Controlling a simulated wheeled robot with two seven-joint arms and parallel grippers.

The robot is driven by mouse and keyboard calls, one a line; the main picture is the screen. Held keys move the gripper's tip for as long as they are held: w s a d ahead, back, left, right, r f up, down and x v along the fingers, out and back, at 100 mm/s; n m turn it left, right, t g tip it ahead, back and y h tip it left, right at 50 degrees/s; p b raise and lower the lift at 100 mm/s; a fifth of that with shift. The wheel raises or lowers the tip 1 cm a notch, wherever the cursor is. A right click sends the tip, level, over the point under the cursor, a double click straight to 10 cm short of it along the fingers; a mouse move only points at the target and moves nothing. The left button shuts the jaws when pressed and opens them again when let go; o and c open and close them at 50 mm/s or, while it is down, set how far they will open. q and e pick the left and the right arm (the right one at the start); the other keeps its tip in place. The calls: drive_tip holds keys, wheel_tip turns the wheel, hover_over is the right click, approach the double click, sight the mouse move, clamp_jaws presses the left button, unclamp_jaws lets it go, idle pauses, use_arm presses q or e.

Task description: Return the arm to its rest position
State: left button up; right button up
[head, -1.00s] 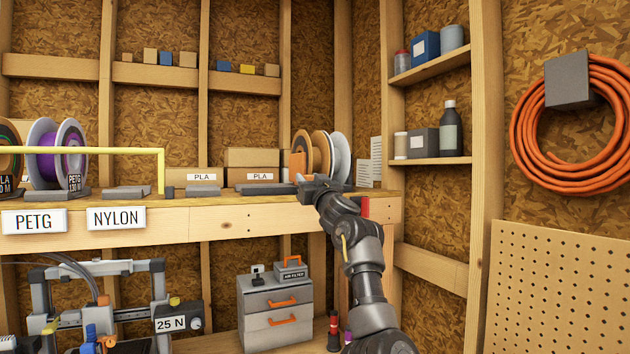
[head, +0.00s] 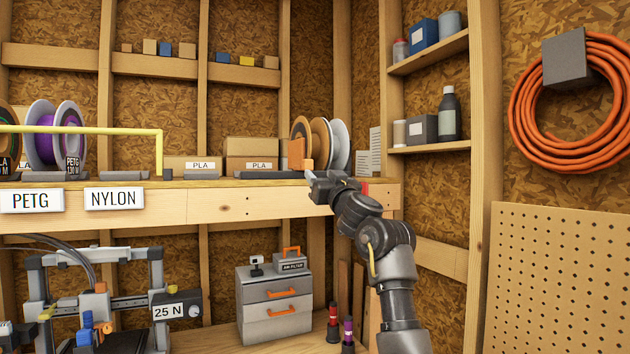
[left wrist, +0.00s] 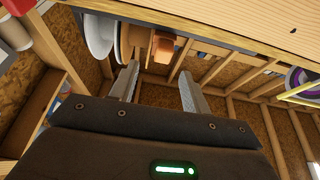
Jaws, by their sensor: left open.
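My left arm rises from the lower right of the head view, with its dark grey gripper (head: 314,184) in front of the shelf's front edge, near the right end. In the left wrist view the two fingers of the gripper (left wrist: 160,88) stand wide apart with nothing between them. White and tan spools (head: 320,143) stand on the shelf behind the gripper, apart from it. An orange block (head: 297,153) is beside them, and it also shows beyond the fingers in the left wrist view (left wrist: 162,47). My right gripper is not in view.
The wooden shelf (head: 240,203) spans the left and middle, with a yellow bar (head: 80,129) above its left part. A grey drawer unit (head: 275,305) and a printer (head: 100,290) stand below. A pegboard (head: 560,280) and orange hose (head: 520,110) are at right.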

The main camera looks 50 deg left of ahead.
use_arm(q)
drive_tip(key=shift+v, duration=0.85)
